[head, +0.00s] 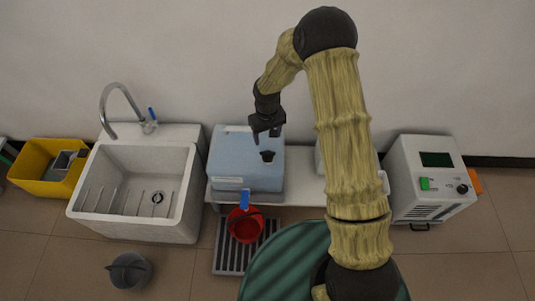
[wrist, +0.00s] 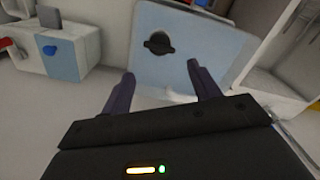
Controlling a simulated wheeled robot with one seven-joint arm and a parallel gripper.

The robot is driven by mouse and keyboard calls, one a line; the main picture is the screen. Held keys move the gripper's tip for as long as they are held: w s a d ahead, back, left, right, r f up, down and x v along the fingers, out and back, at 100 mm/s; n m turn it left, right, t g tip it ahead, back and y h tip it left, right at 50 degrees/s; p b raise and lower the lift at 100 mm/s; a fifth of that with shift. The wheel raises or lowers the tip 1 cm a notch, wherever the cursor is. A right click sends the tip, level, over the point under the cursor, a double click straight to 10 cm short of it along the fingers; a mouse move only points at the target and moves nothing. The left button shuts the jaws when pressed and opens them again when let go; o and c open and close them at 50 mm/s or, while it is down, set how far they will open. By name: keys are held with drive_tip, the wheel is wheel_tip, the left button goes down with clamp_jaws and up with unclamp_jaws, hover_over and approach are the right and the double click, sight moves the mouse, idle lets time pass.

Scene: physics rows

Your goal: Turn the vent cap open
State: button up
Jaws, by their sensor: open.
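The vent cap (head: 268,156) is a dark knob on top of a pale blue container (head: 232,150), near its front right. In the wrist view the cap (wrist: 159,43) is a dark disc with a raised grip bar across it. My gripper (head: 267,130) is above the container, behind the cap in the head view. In the wrist view my gripper (wrist: 160,73) has its two fingers apart with nothing between them. The cap shows beyond the fingertips, apart from them. A blue tap (head: 245,199) is on the container's front.
A red bucket (head: 244,226) stands on a grey grate below the tap. A white sink (head: 130,212) is at left. A white machine (head: 428,180) is at right. My arm hides part of the bench. The wrist view shows a white and blue box (wrist: 62,52) at left.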

sight(268, 153)
drive_tip(key=f+b, duration=0.1)
drive_tip(key=f, duration=0.4)
drive_tip(key=f+b, duration=0.1)
drive_tip(key=f, duration=0.4)
drive_tip(key=shift+w+d+f, duration=0.15)
drive_tip(key=shift+d+f, duration=0.05)
drive_tip(key=shift+f, duration=0.3)
drive_tip(key=shift+a+f, duration=0.25)
drive_tip(key=shift+a, duration=0.05)
drive_tip(key=shift+s, duration=0.2)
drive_tip(key=shift+d+r, duration=0.1)
drive_tip(key=c, duration=0.7)
